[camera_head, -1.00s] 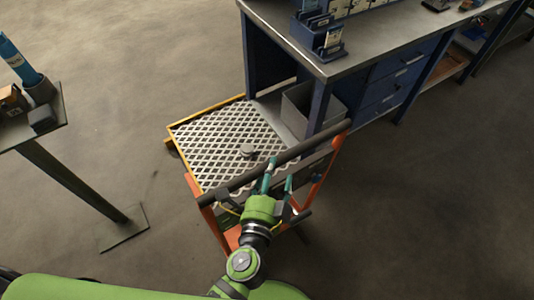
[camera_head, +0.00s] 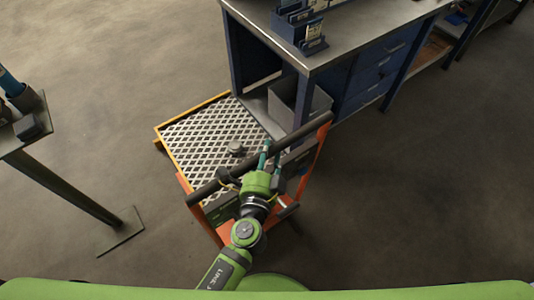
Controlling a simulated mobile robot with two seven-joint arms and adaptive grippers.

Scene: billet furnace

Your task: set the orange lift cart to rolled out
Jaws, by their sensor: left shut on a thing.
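The orange lift cart (camera_head: 311,173) stands in the middle of the view, beside the left end of the blue workbench. It has an orange frame, a dark push bar (camera_head: 304,133) across its near side and a platform with a white diamond mesh (camera_head: 205,138) edged in yellow. My left gripper (camera_head: 269,152) is at the middle of the push bar and is shut on it. The gripper and arm hide part of the cart's near side. My right gripper does not show.
The blue workbench (camera_head: 338,60) stands behind and right of the cart, with a grey bin (camera_head: 287,104) on its lower shelf. A stand (camera_head: 62,185) with a small top is at the left. The floor at the right is clear.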

